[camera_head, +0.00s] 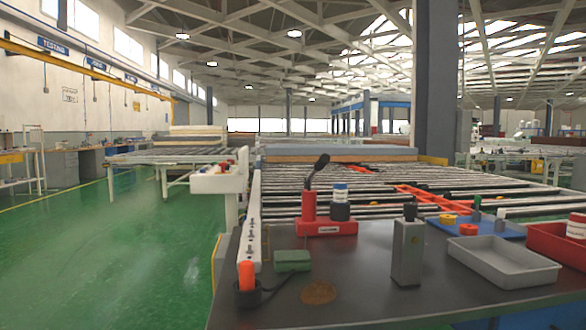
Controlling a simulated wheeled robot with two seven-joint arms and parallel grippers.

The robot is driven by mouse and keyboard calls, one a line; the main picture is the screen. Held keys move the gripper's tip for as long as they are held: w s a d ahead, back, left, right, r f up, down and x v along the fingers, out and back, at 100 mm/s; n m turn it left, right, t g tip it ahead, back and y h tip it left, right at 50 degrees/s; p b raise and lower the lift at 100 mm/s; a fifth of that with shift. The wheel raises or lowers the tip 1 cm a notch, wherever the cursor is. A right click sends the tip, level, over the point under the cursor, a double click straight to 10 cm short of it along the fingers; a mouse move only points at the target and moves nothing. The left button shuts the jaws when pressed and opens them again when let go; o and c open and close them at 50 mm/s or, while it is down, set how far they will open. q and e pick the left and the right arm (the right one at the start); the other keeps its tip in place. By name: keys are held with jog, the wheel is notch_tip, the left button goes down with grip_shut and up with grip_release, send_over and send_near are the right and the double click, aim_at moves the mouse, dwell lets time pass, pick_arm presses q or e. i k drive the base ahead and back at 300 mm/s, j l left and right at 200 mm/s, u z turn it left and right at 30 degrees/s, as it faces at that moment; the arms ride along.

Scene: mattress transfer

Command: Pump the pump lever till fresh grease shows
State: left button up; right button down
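The pump on the dark bench top (350,305) has a red base (327,228) and an upright red cylinder (309,206). A dark pump lever (314,175) with a black grip rises from it, tilted up to the right. A dark pot with a white and blue top (340,203) stands on the same base. A flat brown patch (319,292) lies on the bench in front; I cannot tell whether it is grease. No fresh grease can be made out at the pump. Neither of my grippers is in view.
An orange-handled thing in a black holder (247,277), a green block (292,261) and a grey post with a black knob (408,250) stand nearby. A grey tray (503,265) and red bin (560,246) lie right. A roller conveyor (400,180) runs behind.

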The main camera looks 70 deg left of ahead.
aim_at(325, 159)
jog(key=k+j+u, duration=0.1)
jog(key=u, duration=0.35)
jog(key=j+u, duration=0.15)
jog(key=u, duration=0.3)
jog(key=k+j+u, duration=0.1)
jog(key=u, duration=0.35)
jog(key=i+j, duration=0.1)
jog(key=j, duration=0.3)
jog(key=i+j, duration=0.1)
jog(key=j, duration=0.75)
jog(key=i+u, duration=0.05)
